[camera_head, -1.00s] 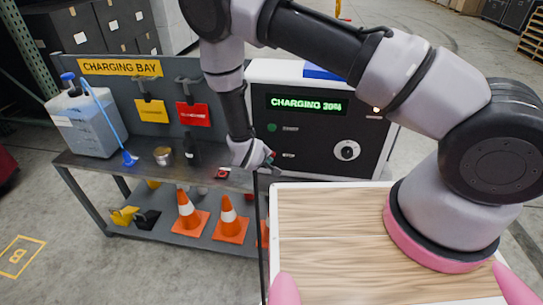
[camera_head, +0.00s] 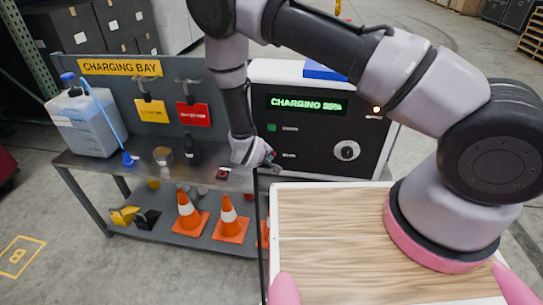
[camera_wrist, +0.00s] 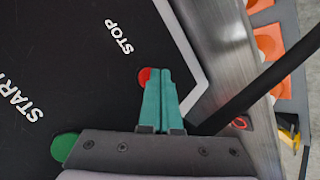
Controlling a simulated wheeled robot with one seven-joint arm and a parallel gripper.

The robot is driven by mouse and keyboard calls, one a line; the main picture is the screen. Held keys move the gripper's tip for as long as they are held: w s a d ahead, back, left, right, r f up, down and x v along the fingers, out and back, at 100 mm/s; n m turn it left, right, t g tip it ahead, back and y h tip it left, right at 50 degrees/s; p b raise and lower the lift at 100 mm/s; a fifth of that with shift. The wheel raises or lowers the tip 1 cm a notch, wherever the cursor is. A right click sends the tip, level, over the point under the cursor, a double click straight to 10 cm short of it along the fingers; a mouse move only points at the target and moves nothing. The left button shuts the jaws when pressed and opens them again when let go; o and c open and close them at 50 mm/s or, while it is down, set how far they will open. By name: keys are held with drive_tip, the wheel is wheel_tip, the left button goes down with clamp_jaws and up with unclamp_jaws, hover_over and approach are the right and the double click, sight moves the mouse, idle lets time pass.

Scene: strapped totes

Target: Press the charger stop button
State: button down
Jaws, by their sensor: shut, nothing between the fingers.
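The charger (camera_head: 325,135) has a black front panel with a green-lit display (camera_head: 306,104) reading "CHARGING" and a number that looks like 35%. In the wrist view, the red stop button (camera_wrist: 144,76) shows beside the printed word "STOP", partly covered by my fingers. My gripper (camera_wrist: 160,72) is shut, with its teal fingertips overlapping the red button's edge; I cannot tell whether they touch it. The green start button (camera_wrist: 63,146) is partly hidden behind my gripper's body. In the head view, my gripper (camera_head: 270,157) is at the charger's lower left and the stop button is hidden.
A metal bench (camera_head: 75,160) bears a jug (camera_head: 88,122), small containers and a red item (camera_head: 222,173). Orange cones (camera_head: 228,220) stand on its lower shelf. Yellow and red tags (camera_head: 193,114) hang on the back panel. A round knob (camera_head: 347,151) is on the charger.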

drive_tip(key=shift+w, duration=0.25)
idle(0.4)
drive_tip(key=shift+s, duration=0.1)
drive_tip(key=shift+s+a, duration=0.1)
drive_tip(key=shift+s, duration=0.55)
drive_tip(key=shift+s, duration=0.1)
drive_tip(key=s, duration=0.4)
drive_tip(key=shift+s+a, duration=0.4)
